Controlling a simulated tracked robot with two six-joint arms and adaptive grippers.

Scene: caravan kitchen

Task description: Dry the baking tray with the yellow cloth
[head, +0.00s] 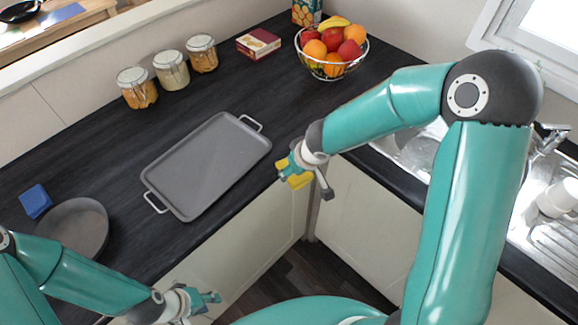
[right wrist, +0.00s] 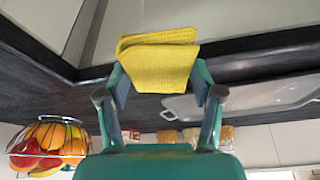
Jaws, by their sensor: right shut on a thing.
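The grey baking tray (head: 205,165) lies flat on the dark worktop in the head view, with a light wire handle at each end. Its edge also shows in the right wrist view (right wrist: 240,100). My right gripper (head: 292,172) is shut on the yellow cloth (head: 298,181), to the right of the tray and apart from it. The folded cloth (right wrist: 160,62) sits between the fingertips in the right wrist view. My left gripper (head: 206,301) is low in front of the counter, empty; its fingers appear apart.
A dark round pan (head: 75,228) and a blue sponge (head: 36,201) lie left of the tray. Three jars (head: 171,72), a red box (head: 258,42) and a wire fruit bowl (head: 333,70) stand behind. The sink (head: 415,150) is at right, with white crockery (head: 557,197) on its drainer.

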